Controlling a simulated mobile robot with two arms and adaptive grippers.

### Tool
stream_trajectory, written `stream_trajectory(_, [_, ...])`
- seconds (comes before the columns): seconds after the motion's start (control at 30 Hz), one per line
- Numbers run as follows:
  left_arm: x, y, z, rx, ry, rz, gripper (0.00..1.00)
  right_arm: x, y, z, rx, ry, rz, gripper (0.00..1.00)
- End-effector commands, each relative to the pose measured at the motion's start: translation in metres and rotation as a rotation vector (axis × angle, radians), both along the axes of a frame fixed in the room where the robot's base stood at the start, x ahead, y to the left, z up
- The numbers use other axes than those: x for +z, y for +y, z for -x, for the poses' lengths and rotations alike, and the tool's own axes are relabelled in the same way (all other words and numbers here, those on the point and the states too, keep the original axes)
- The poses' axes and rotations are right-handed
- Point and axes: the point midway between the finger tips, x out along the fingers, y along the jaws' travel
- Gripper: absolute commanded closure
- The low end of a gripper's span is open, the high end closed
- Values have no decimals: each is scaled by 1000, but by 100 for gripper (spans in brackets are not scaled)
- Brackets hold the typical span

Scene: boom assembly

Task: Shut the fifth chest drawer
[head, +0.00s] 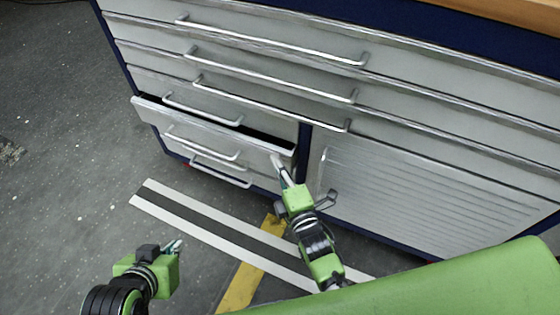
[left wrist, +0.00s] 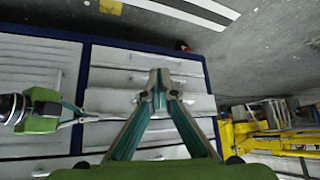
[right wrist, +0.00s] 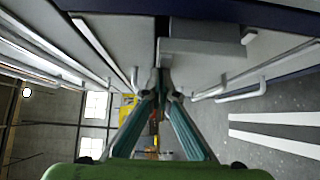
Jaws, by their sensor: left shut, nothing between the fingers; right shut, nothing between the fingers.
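The fifth drawer (head: 215,133) is in the chest's left column in the head view. It stands out a little from the chest, with a dark gap along its top edge. Its front carries a bar handle (head: 203,150). My right gripper (head: 278,163) is shut and empty, its tips at the right end of this drawer's front; whether they touch it I cannot tell. It also shows in the left wrist view (left wrist: 90,118). My left gripper (head: 178,245) is shut and empty, over the floor in front of the chest, away from the drawer.
Wide drawers (head: 270,60) above look shut, as does the lowest small drawer (head: 255,177). A ribbed panel (head: 430,190) fills the chest's right side. Striped floor tape (head: 205,222) crosses a yellow strip (head: 240,288). Floor to the left is clear.

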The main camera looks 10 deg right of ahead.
Motion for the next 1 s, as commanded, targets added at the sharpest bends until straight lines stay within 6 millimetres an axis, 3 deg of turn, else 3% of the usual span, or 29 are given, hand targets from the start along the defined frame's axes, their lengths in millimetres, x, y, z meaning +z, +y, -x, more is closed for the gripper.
stream_trajectory(0.43, [2, -1, -1, -1, -6, 2, 100, 1, -1, -2, 0, 0, 1, 100])
stream_trajectory(0.67, [-10, 8, 23, 9, 104, -22, 100, 1, -14, -20, 0, -1, 2, 100])
stream_trajectory(1.0, [-12, 8, 24, 9, 109, -23, 100, 0, -14, -21, 0, 0, 1, 100])
